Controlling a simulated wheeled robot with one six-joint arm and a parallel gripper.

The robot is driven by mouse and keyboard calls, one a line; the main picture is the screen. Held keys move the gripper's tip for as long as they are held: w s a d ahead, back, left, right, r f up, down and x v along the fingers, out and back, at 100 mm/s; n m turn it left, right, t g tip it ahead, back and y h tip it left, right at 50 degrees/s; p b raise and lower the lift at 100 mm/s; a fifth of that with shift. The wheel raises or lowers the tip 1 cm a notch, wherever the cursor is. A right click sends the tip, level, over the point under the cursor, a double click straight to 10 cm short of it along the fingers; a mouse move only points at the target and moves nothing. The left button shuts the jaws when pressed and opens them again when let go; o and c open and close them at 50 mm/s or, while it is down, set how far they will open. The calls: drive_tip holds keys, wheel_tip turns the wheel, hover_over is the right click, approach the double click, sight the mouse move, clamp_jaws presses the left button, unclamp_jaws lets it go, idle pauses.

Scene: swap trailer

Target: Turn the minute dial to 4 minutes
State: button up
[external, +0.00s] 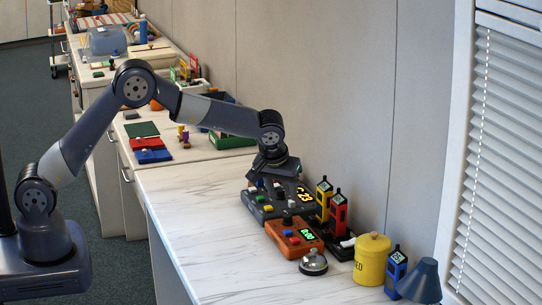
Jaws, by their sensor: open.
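An orange timer box (278,240) sits on the white marbled counter, with a green lit display (307,234) that seems to read 0:00. Small dark, red and blue controls show on its top; which one is the minute dial is too small to tell. My gripper (274,184) points down above a dark console (262,209), behind the orange box in the picture. It is open and seems empty; its fingertips are hard to make out against the console. It is apart from the orange box.
The dark console has an amber display (304,195) and several coloured buttons. A silver bell (313,262), yellow canister (371,259), blue lamp (420,282) and red (338,213), yellow (323,197) and blue (395,272) upright devices stand nearby. The counter's front left (195,215) is clear.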

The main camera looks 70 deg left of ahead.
sight(288, 215)
drive_tip(key=p+x, duration=0.1)
drive_tip(key=x, duration=0.8)
drive_tip(key=c, duration=1)
drive_tip(key=shift+f+m+b, duration=0.1)
drive_tip(key=shift+m+b, duration=0.2)
drive_tip(key=shift+a+m+t+h+b, duration=0.1)
drive_tip(key=shift+m+t+h+b, duration=0.2)
drive_tip(key=shift+m+b, duration=0.55)
drive_tip(key=shift+s+a+m+t+h+b, duration=0.15)
drive_tip(key=shift+m+h+b, duration=0.3)
drive_tip(key=shift+m, duration=0.65)
drive_tip(key=shift+w+d+m+t+h+b, duration=0.1)
drive_tip(key=shift+m+t+h+b, duration=0.3)
drive_tip(key=shift+m, duration=0.65)
drive_tip(key=shift+r, duration=0.2)
